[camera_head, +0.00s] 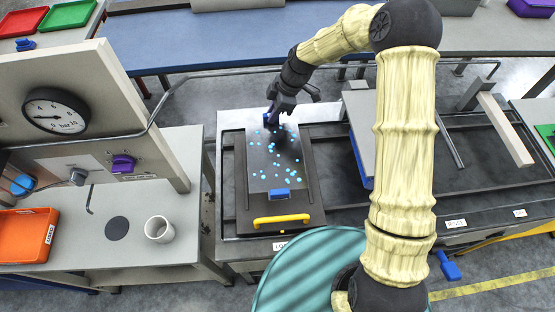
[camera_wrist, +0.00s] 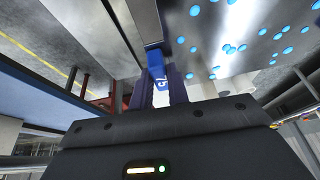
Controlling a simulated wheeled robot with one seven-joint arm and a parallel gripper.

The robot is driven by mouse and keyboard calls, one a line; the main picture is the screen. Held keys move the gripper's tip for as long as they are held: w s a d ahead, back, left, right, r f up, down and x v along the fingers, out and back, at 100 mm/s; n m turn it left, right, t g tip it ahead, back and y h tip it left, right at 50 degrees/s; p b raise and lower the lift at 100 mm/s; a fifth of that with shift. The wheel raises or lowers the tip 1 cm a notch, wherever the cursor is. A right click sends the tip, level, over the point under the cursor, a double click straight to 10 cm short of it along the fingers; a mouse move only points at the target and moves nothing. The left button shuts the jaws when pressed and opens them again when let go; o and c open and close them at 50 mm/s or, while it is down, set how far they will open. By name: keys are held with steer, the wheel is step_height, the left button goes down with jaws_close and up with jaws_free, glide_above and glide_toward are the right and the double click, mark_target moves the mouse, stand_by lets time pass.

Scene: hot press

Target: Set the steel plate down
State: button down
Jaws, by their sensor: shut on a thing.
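The steel plate (camera_head: 262,172) is a grey rectangle scattered with light blue dots, with a blue tab (camera_head: 279,194) at its near edge. It lies over a dark tray (camera_head: 307,205) with a yellow handle (camera_head: 281,221). I cannot tell whether the plate touches the tray. My gripper (camera_head: 270,119) is at the plate's far edge, shut on the blue tab there. In the wrist view, the blue tab (camera_wrist: 155,64) sits between my fingers (camera_wrist: 166,90), and the plate's dotted face (camera_wrist: 235,25) fills the upper right.
At left are a panel with a gauge (camera_head: 56,111), a white cup (camera_head: 159,229) and an orange bin (camera_head: 27,236). A blue-topped table (camera_head: 215,45) runs behind.

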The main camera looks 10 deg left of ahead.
steer(key=shift+w+r, duration=0.1)
steer(key=shift+w, duration=0.05)
steer(key=shift+f+p, duration=1)
steer(key=shift+f, duration=1.95)
steer(key=shift+f+p, duration=0.8)
steer(key=shift+f, duration=1.25)
